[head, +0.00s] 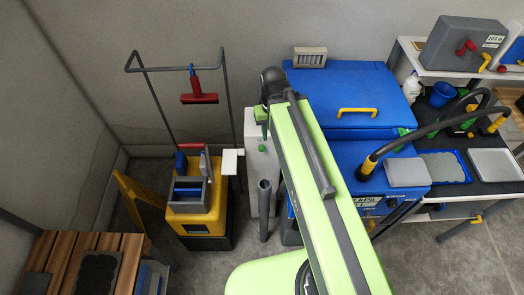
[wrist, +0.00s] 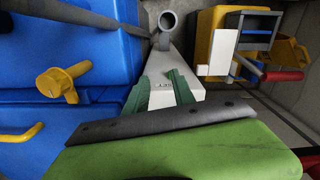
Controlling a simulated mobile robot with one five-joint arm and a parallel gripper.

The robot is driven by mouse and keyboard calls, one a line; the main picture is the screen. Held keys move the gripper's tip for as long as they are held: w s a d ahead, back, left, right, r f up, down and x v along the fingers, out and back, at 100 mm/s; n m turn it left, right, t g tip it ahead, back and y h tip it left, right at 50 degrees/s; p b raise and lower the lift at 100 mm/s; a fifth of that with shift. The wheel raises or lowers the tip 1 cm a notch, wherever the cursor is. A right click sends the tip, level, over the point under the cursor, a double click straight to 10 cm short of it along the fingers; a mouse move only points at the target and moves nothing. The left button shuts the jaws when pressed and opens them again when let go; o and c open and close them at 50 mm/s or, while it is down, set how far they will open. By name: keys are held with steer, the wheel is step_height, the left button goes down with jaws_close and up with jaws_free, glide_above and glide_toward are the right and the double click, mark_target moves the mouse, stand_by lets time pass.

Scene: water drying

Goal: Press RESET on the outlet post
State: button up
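The outlet post (head: 255,185) is a pale grey upright box beside the blue cabinet, partly covered by my lime arm in the head view. In the wrist view its pale face (wrist: 172,66) lies beyond and between my fingers. Small dark marks show on it between the fingers, too small to read; I cannot make out a RESET button. My gripper (wrist: 160,82) has two green fingers set apart, with nothing held between them. I cannot tell whether a fingertip touches the post. In the head view the gripper is mostly hidden, with small green parts showing near the post.
A grey pipe (head: 264,205) stands in front of the post. A yellow cart (head: 205,228) with a white plate (head: 230,160) is to its left. The blue cabinet (head: 350,90), with a yellow handle (wrist: 20,134) and yellow knob (wrist: 62,80), is close on the other side.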

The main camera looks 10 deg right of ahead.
jaws_close()
stand_by(1.3)
